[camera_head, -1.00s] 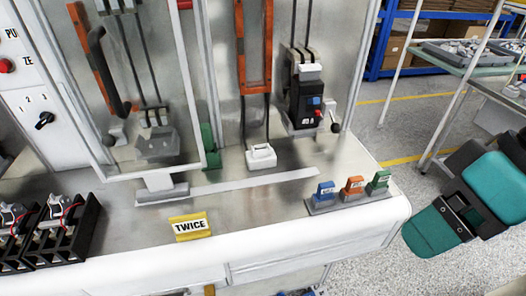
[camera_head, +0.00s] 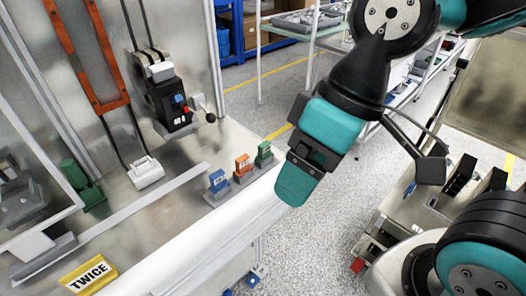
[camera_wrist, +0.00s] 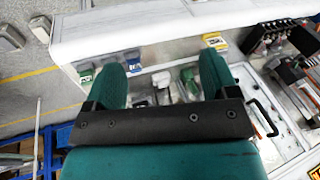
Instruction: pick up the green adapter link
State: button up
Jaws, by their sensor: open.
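The green adapter link (camera_head: 264,153) stands upright at the far right end of a grey holder (camera_head: 236,188) near the bench's front edge, beside an orange link (camera_head: 243,165) and a blue link (camera_head: 218,181). My gripper (camera_head: 295,188) is in front of the bench edge, right of and nearer than the green link, and apart from it. In the wrist view the two teal fingers of my gripper (camera_wrist: 162,65) are spread with nothing between them. There the green link (camera_wrist: 86,73) shows left of the left finger; the blue link (camera_wrist: 132,57) shows just right of that finger. The orange link is mostly hidden there.
A clear-doored panel with a black breaker (camera_head: 168,100) stands behind the links.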

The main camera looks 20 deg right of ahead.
aim_at(265, 152)
jog(key=z, duration=1.1)
jog(key=i, duration=0.35)
jog(key=u, duration=1.3)
